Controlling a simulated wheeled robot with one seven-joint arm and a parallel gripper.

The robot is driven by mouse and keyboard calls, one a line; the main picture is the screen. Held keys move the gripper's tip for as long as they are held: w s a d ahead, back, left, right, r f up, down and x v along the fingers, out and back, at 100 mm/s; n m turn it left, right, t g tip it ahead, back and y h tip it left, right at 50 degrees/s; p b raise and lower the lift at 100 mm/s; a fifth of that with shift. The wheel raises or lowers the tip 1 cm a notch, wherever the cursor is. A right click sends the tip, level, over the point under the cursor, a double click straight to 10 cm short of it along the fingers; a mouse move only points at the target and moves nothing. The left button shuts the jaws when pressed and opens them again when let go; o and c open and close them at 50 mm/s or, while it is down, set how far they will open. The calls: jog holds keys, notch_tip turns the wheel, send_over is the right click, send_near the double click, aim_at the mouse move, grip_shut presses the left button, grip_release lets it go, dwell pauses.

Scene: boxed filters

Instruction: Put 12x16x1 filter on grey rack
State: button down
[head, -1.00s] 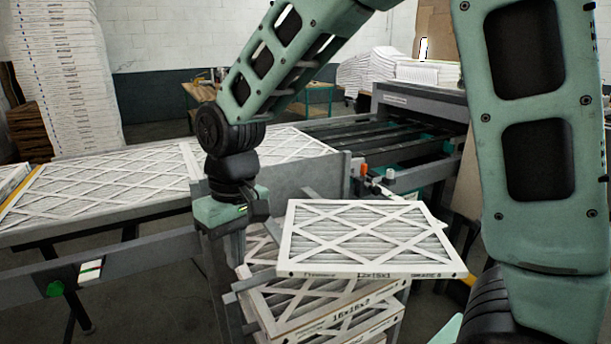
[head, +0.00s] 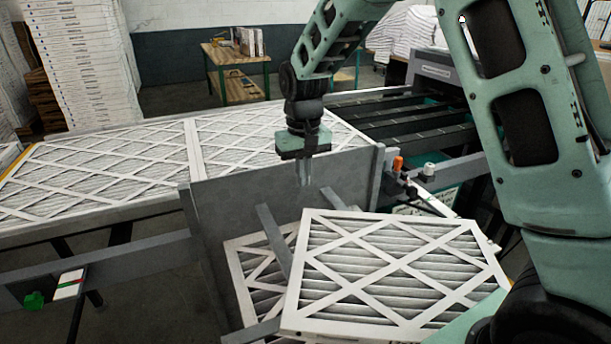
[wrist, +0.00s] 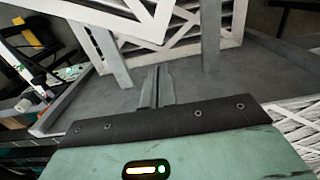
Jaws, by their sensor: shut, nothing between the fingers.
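Another filter (head: 262,270) lies underneath at the left, partly hidden. Large filters (head: 100,165) cover the conveyor on the left. Orange and white knobs (head: 398,163) stand right of the panel. A bench (head: 235,70) stands at the back.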

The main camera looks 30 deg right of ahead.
notch_tip(320, 180, down, 8)
jog(key=p, duration=0.1)
jog(key=shift+p, duration=0.3)
jog(key=shift+s+a, duration=0.1)
jog(key=shift+s, duration=0.85)
notch_tip(320, 180, up, 10)
jog(key=p, duration=0.7)
jog(key=shift+w+p, duration=0.2)
jog(key=shift+p, duration=0.15)
